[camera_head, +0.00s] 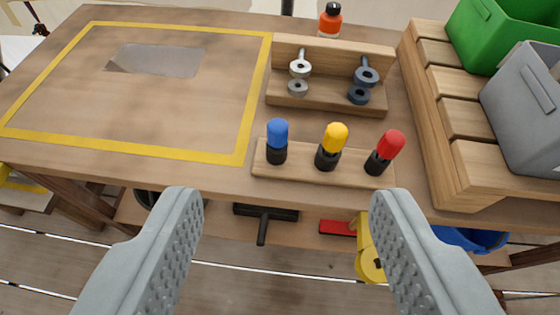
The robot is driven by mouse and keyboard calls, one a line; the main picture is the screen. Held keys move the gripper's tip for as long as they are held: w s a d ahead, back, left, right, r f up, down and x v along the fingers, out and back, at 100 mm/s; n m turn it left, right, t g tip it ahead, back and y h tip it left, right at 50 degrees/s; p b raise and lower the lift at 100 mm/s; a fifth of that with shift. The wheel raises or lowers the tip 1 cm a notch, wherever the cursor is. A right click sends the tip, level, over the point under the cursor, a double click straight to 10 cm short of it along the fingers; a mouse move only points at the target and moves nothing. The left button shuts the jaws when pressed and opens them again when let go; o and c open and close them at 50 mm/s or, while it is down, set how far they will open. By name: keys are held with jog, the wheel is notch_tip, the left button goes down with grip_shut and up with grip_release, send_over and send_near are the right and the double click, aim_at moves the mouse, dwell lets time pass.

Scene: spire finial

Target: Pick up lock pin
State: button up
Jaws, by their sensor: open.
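My gripper (287,200) is open and empty, its two grey ridged fingers spread wide at the bottom of the view, in front of the table's near edge. I cannot tell for certain which piece is the lock pin. A wooden stand (325,100) holds a silver metal piece (300,68) with a round collar on the left and a dark metal piece (366,76) on the right. Nearer, a wooden block (335,175) holds three upright black-based pieces with blue (277,133), yellow (335,136) and red (391,144) tops. My fingers touch none of these.
A yellow-bordered area (150,95) with a grey patch (160,60) fills the table's left. An orange bottle (330,20) stands behind the stand. A slatted wooden rack (440,115) at right bears a green bin (505,35) and a grey bin (525,105). Tools lie on a lower shelf.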

aim_at(279, 125)
jog(key=w+f+n+g, duration=0.1)
jog(key=w+f+g, duration=0.3)
jog(key=w, duration=0.4)
jog(key=w+f+g, duration=0.4)
jog(key=w, duration=0.5)
jog(key=shift+y, duration=0.4)
jog(key=x, duration=1.7)
jog(key=shift+w+d+f, duration=0.15)
jog(key=shift+d+f, duration=0.05)
jog(key=shift+d, duration=0.15)
jog(key=shift+c, duration=0.4)
jog(key=c, duration=1.1)
jog(key=shift+r, duration=0.1)
